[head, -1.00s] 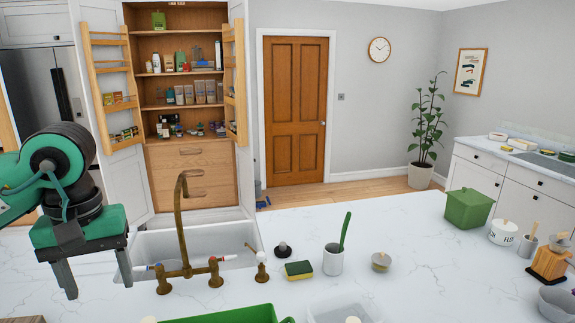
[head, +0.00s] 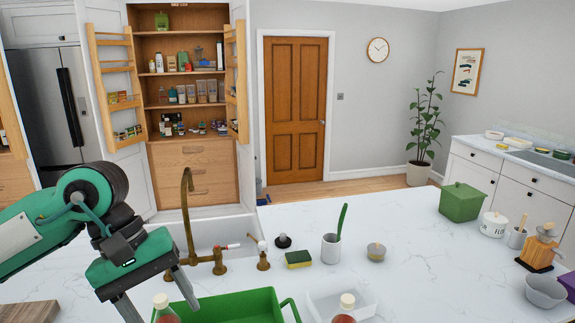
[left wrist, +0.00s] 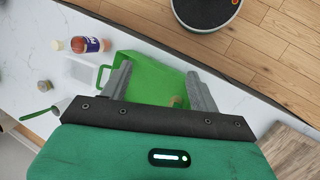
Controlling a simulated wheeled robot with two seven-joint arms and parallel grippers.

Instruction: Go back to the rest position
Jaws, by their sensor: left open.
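My left gripper (head: 150,300) is at the lower left of the head view, in front of the sink and just left of a green bin (head: 250,303). It is open and empty. In the left wrist view its fingers (left wrist: 161,90) are spread apart, with the green bin (left wrist: 148,62) beyond them. A small brownish item (left wrist: 178,101) shows in the bin near the right finger; I cannot tell what it is. My right gripper is in neither view.
A brass tap (head: 188,225) stands at the sink (head: 225,230). A wooden board (head: 30,314) lies at the lower left. The counter (head: 420,270) to the right has free room.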

